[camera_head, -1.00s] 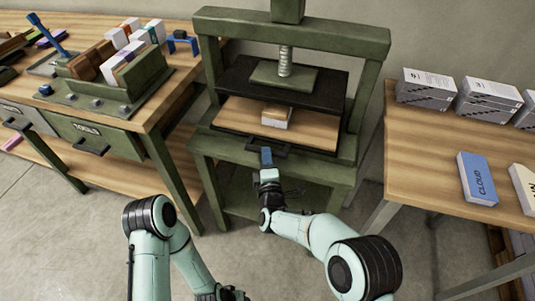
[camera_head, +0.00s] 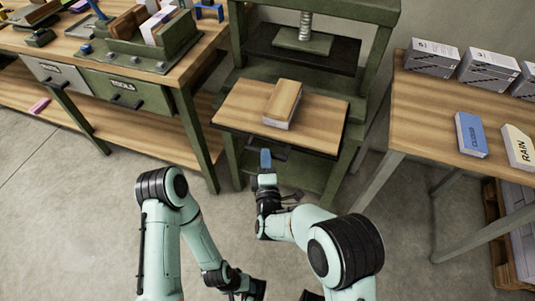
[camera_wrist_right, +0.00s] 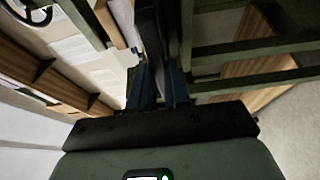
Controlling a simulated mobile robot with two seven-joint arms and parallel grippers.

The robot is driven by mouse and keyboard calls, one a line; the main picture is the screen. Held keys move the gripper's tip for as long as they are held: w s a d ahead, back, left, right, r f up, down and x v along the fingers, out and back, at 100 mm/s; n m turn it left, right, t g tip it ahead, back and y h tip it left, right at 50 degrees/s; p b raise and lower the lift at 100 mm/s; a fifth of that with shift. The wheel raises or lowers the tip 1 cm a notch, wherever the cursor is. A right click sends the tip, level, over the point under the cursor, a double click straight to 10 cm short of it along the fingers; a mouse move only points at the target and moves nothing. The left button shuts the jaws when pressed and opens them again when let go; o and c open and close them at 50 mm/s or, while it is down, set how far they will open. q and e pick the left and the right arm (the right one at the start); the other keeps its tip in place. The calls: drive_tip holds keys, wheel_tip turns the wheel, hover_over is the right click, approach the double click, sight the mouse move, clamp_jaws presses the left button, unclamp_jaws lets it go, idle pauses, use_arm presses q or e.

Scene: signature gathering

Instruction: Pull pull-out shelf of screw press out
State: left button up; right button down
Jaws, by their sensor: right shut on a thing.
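The green screw press (camera_head: 382,75) stands in the middle of the head view. Its wooden pull-out shelf (camera_head: 238,108) sticks out of the frame toward me. A small book-like block with a wooden top (camera_head: 284,100) lies on the shelf. My right gripper (camera_head: 266,160) is at the shelf's front edge, shut on the dark handle (camera_head: 282,154). In the right wrist view the blue fingers (camera_wrist_right: 158,86) close around a dark bar. My left gripper (camera_head: 255,289) hangs low near the bottom edge, away from the press; its fingers are too dark to read.
A workbench with drawers (camera_head: 131,93) and tools stands on the left. A wooden table (camera_head: 425,115) on the right bears grey boxes (camera_head: 487,70), a blue book (camera_head: 471,135) and a cream book (camera_head: 518,147). Bare floor lies in front of the press.

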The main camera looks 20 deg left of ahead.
use_arm(q)
drive_tip(key=shift+s, duration=0.15)
use_arm(e)
drive_tip(key=shift+s, duration=0.2)
drive_tip(key=c, duration=1.1)
unclamp_jaws()
use_arm(q)
drive_tip(key=shift+s+d+r+p, duration=0.25)
drive_tip(key=shift+s+r+p, duration=0.15)
drive_tip(key=shift+s+r, duration=0.1)
use_arm(e)
drive_tip(key=v, duration=1.3)
drive_tip(key=shift+s+d, duration=0.1)
drive_tip(key=shift+s, duration=0.1)
